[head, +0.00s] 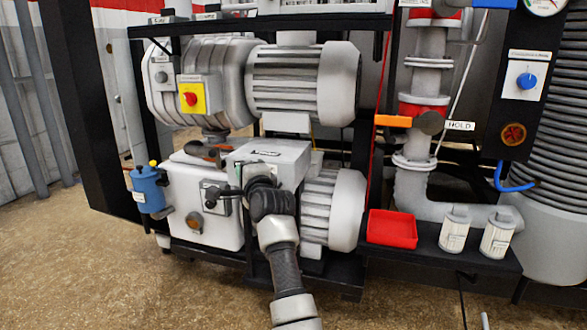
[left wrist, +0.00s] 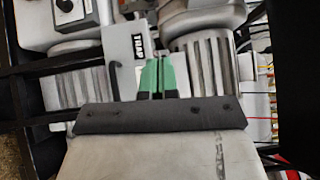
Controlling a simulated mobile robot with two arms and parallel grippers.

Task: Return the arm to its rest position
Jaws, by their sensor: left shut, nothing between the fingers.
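My left arm (head: 285,260) comes in from the bottom middle of the head view, its wrist in front of the lower pump unit. In the left wrist view the green fingertips of my left gripper (left wrist: 157,68) are together, with nothing between them. They are in front of a light grey box (left wrist: 128,45) labelled TRAP. This box (head: 285,155) is also in the head view, just above and behind the wrist. In the head view the fingers are mostly hidden by the wrist, so I cannot tell whether they touch anything. My right gripper is in neither view.
The lower ribbed motor (head: 333,210) is right of the arm, and a blue canister (head: 147,190) is at the left. An orange handle (head: 393,121) projects above. Brown floor (head: 70,270) is open at the lower left.

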